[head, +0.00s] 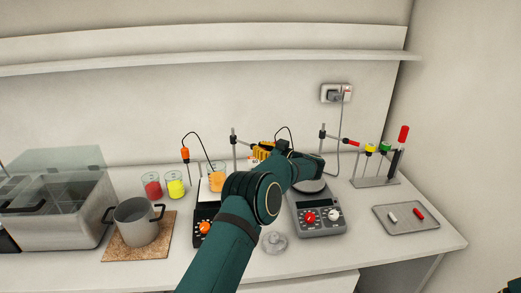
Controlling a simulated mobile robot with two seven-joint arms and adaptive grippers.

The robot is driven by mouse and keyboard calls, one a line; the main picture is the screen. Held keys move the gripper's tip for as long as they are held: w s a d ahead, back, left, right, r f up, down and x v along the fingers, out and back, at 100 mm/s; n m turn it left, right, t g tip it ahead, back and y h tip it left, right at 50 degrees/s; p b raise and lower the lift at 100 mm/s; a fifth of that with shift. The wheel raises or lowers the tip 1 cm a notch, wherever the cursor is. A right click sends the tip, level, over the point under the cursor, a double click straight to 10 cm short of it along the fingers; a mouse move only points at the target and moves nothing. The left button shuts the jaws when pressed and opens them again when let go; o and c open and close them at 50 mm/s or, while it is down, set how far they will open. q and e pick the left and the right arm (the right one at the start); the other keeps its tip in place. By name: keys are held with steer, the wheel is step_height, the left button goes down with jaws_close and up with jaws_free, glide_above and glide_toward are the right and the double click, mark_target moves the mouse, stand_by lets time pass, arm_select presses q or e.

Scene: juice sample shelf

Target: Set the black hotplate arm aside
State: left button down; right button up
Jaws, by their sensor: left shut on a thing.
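The black hotplate (206,215) has an orange knob and a pale top with a beaker of orange liquid (217,176) on it. A thin stand rod (234,153) rises behind it, and its arm (245,141) reaches right toward my left gripper (272,151). My left gripper is shut at the arm's far end, beside a yellow-orange part; my own wrist hides most of the grip. My right gripper is not clearly in view; only a dark bit shows at the lower right corner.
A grey hotplate (319,218) with red and white knobs stands right, its rod carrying a red-tipped arm (350,141). Also present are a stirring-bar tray (406,228), a tube rack (375,182), a glass lid (274,242), a pot (137,225), juice beakers (152,184) and a glass-lidded bath (55,215).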

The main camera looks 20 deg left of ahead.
arm_select(q)
steer(key=c, duration=1)
jaws_free()
steer(key=shift+w+a+f, duration=0.1)
steer(key=shift+w+a, duration=0.05)
steer(key=shift+a, duration=0.05)
steer(key=shift+o, duration=0.2)
steer(key=shift+d, duration=0.15)
steer(key=s+d, duration=0.2)
steer(key=d, duration=0.9)
steer(key=shift+d, duration=0.35)
steer(key=shift+s, duration=0.1)
